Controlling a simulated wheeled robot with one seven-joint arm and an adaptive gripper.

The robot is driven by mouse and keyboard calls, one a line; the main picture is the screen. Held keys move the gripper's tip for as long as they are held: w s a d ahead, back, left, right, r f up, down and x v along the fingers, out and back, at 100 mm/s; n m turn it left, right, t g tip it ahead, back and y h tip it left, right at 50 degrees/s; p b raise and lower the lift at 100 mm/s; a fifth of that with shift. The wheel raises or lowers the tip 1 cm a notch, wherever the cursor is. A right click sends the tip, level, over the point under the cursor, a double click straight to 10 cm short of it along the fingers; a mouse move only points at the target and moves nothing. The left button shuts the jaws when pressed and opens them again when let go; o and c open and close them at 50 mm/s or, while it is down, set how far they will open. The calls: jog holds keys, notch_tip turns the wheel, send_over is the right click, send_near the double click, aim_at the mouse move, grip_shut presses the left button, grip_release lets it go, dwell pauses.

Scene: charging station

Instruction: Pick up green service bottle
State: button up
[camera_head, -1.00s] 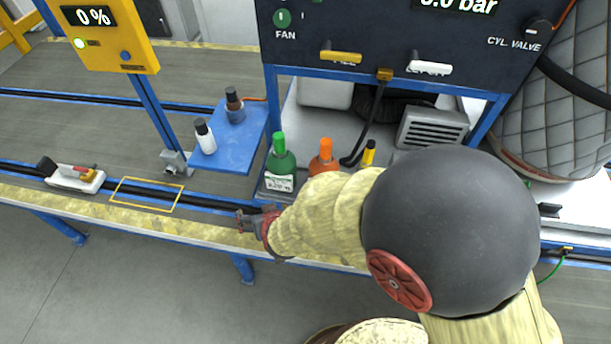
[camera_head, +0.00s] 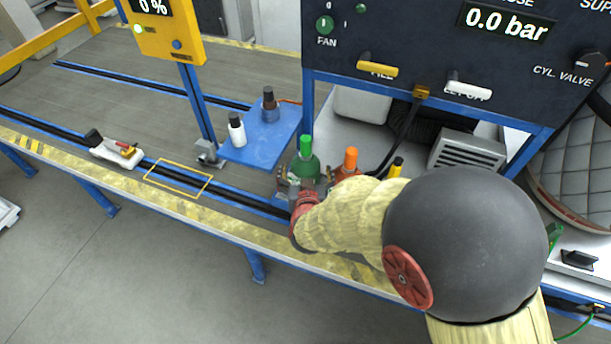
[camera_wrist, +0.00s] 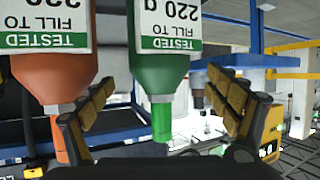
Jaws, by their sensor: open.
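The green service bottle (camera_head: 305,164) stands upright beside the blue frame, with its green cap up. Its lower part is partly hidden by my gripper in the head view. In the wrist view the green bottle (camera_wrist: 161,70) appears upside down, its label facing me, between my two fingers. My gripper (camera_wrist: 158,105) is open, with padded fingers spread left and right of the bottle's neck. The left finger overlaps the orange bottle (camera_wrist: 55,75), which is close beside the green one. In the head view my gripper (camera_head: 290,181) is just in front of the green bottle.
The orange bottle (camera_head: 350,163) and a yellow bottle with black cap (camera_head: 396,168) stand to the right. A blue shelf (camera_head: 262,145) on the left holds a white bottle (camera_head: 236,130) and a dark bottle (camera_head: 269,103). A control panel (camera_head: 450,60) overhangs behind.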

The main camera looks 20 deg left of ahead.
aim_at(306, 166)
jog(key=b+x, duration=0.1)
jog(key=x, duration=0.3)
jog(key=shift+w+a+b, duration=0.1)
jog(key=shift+w+b, duration=0.2)
jog(key=shift+c, duration=0.9)
jog(key=c, duration=2)
